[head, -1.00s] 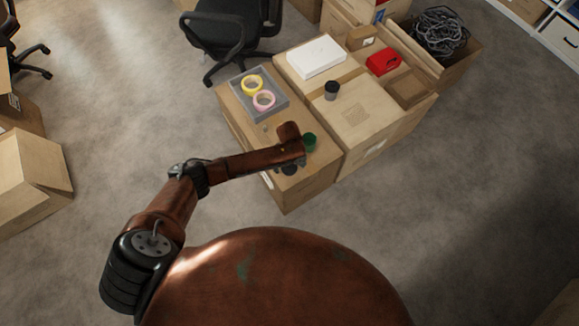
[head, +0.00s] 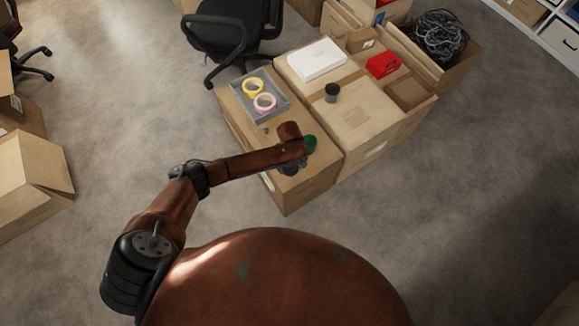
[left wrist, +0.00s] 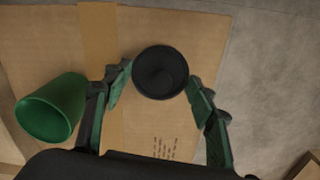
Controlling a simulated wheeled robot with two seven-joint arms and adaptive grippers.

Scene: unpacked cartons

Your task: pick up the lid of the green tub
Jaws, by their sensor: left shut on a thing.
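In the head view the black lid (head: 291,169) shows below the arm's end, partly hidden with the fingers. I cannot tell whether it is clear of the carton top. My right gripper is in neither view.
A grey tray (head: 280,109) with yellow and pink tape rolls sits behind on the same carton (head: 312,188). Floor is free to the right.

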